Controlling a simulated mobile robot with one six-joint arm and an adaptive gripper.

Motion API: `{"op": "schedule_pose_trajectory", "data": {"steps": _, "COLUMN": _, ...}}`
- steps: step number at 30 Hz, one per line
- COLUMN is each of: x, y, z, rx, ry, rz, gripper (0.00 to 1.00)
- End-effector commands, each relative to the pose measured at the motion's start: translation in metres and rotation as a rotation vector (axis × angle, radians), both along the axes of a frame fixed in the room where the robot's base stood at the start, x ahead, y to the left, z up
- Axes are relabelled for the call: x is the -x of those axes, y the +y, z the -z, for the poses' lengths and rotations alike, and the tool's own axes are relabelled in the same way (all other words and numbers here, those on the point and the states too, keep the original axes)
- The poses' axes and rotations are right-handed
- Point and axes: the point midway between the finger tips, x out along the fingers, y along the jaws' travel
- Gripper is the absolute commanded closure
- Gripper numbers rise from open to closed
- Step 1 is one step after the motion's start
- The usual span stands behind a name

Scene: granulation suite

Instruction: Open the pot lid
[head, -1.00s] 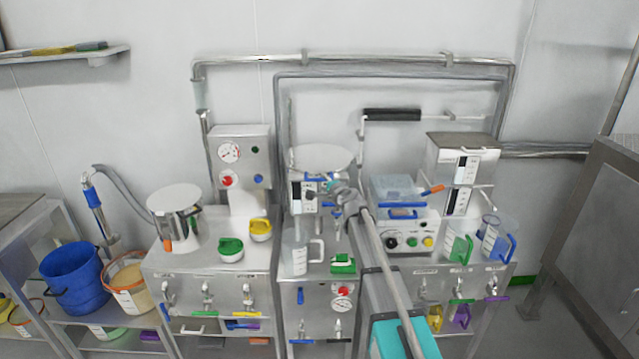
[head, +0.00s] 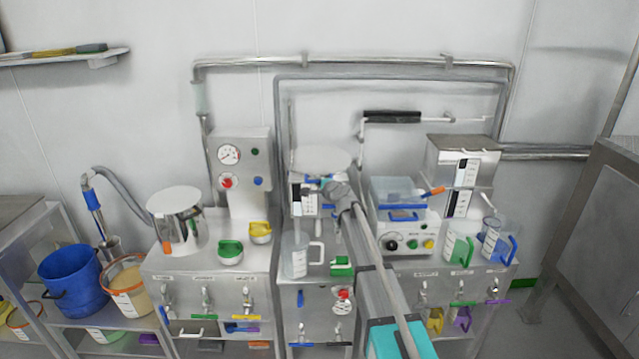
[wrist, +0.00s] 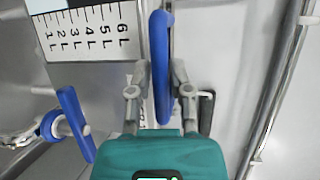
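The middle steel pot (head: 304,199) stands on the centre unit with its round flat lid (head: 322,159) down on top. It has a litre scale, which shows large and sideways in the wrist view (wrist: 90,34). A blue handle (wrist: 162,65) runs upright in the wrist view, beside the scale. In the head view, my gripper (head: 329,188) is at the pot's front right, and my wrist hides part of the handle.
A second lidded steel pot (head: 176,216) stands at the left. A clear jug (head: 295,256) and a green block (head: 341,266) sit in front of the middle pot. A control box (head: 405,238) is close at the right. A blue-handled valve (wrist: 62,125) is near my fingers.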

Motion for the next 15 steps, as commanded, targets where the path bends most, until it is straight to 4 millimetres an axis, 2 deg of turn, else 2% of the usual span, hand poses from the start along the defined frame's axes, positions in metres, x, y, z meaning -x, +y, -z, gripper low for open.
{"op": "schedule_pose_trajectory", "data": {"steps": 1, "x": 0.0000, "y": -0.0001, "z": 0.0000, "rx": 0.000, "ry": 0.000, "rz": 0.000, "gripper": 0.93}}
{"op": "schedule_pose_trajectory", "data": {"steps": 3, "x": 0.0001, "y": -0.0001, "z": 0.0000, "rx": 0.000, "ry": 0.000, "rz": 0.000, "gripper": 1.00}}
{"op": "schedule_pose_trajectory", "data": {"steps": 15, "x": -0.0001, "y": -0.0001, "z": -0.0018, "rx": 0.000, "ry": 0.000, "rz": 0.000, "gripper": 1.00}}
